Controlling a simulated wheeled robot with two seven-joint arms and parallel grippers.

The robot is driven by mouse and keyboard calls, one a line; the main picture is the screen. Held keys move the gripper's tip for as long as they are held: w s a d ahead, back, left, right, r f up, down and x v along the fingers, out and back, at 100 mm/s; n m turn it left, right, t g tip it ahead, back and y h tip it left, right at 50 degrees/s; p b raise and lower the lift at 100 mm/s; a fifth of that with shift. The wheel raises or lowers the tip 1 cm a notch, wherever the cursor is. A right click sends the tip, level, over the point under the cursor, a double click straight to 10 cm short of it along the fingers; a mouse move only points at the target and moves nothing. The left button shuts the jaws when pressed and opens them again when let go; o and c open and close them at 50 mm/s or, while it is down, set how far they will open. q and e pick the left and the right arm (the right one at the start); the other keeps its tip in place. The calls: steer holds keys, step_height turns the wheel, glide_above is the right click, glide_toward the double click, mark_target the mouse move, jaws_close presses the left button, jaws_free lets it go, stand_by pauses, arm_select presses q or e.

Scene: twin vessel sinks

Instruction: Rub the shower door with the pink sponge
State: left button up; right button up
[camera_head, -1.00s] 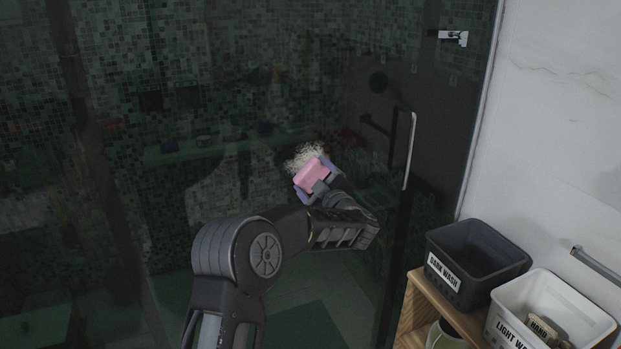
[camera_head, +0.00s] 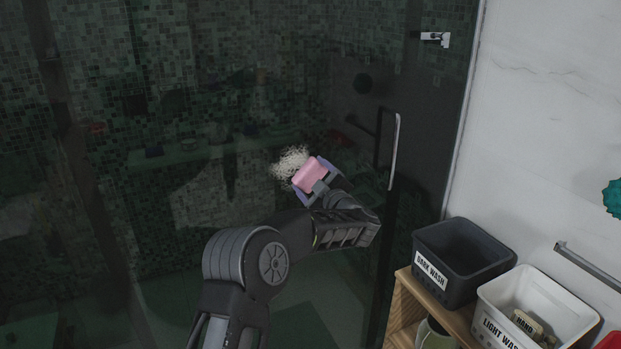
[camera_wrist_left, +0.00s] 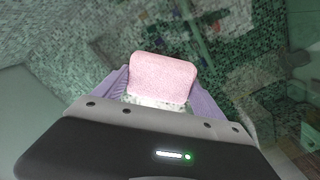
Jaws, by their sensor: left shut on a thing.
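The pink sponge (camera_head: 310,174) is held between the purple fingers of my left gripper (camera_head: 312,181), in front of the dark glass shower door (camera_head: 200,240). The sponge also shows in the left wrist view (camera_wrist_left: 163,78), between the two fingers (camera_wrist_left: 160,92). A pale speckled patch (camera_head: 291,162) shows on the door just left of the sponge. I cannot tell whether the sponge touches the glass. My right gripper is not in view.
A vertical door handle (camera_head: 394,152) is to the right of my gripper. A dark bin (camera_head: 464,262) and a white bin (camera_head: 536,305) stand on a wooden shelf (camera_head: 405,310) at lower right. A towel bar (camera_head: 588,268) is on the white wall.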

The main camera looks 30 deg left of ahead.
mark_target(320, 169)
arm_select(q)
steer(key=shift+w+d+p, duration=0.3)
steer(key=shift+w+d, duration=0.2)
steer(key=shift+w, duration=0.25)
steer(key=shift+w+d+p, duration=0.25)
steer(key=shift+w+d, duration=0.2)
steer(key=shift+w, duration=0.3)
steer(key=shift+r, duration=0.1)
steer(key=shift+r+p, duration=0.6)
steer(key=shift+r, duration=0.45)
steer(key=shift+f, duration=0.1)
steer(key=shift+s+a+b, duration=0.3)
steer(key=shift+s+b, duration=0.1)
steer(key=shift+s, duration=0.05)
steer(key=shift+s+a+b, duration=0.55)
steer(key=shift+s+a, duration=0.25)
steer(key=shift+s, duration=0.25)
